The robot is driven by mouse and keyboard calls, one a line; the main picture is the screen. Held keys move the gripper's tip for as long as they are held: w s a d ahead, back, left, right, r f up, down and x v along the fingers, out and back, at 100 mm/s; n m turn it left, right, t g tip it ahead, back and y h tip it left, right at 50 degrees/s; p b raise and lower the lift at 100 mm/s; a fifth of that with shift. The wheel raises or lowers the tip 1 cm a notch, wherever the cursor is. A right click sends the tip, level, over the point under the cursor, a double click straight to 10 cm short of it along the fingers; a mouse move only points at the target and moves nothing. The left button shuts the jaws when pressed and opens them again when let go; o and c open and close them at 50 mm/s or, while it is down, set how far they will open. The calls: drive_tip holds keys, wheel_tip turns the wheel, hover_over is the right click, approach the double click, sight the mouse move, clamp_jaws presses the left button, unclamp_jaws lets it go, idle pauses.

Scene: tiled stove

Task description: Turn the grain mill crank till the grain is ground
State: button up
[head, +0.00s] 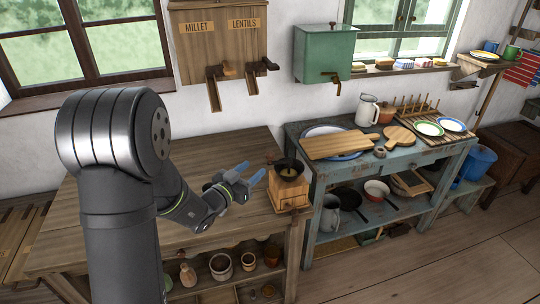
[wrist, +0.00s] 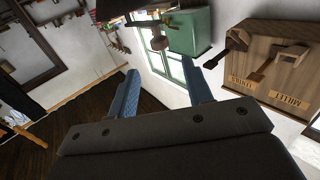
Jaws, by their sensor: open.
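The grain mill (head: 290,192) is a small wooden box with a dark bowl (head: 289,166) on top, standing at the right end of the wooden table. Something yellowish shows in the bowl, too small to tell whether it is grain. I cannot make out the crank clearly in the head view. In the wrist view a reddish-brown knob (wrist: 159,41) shows beyond the fingertips; it may be the crank's. My gripper (head: 250,174), with blue fingers, is just left of the mill, open and apart from it. Its empty fingers also show in the wrist view (wrist: 161,75).
Wooden MILLET and LENTILS dispensers (head: 219,45) hang on the wall behind, beside a green tank (head: 324,52) with a tap. A blue-grey table (head: 310,165) right of the mill holds boards, a jug and plates. The wooden table top (head: 130,225) is mostly clear; pots stand below.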

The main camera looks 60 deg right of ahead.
sight(267, 157)
drive_tip(key=d, duration=0.6)
drive_tip(key=s+d, duration=0.1)
drive_tip(key=d, duration=0.3)
drive_tip(key=shift+s, duration=0.1)
clamp_jaws()
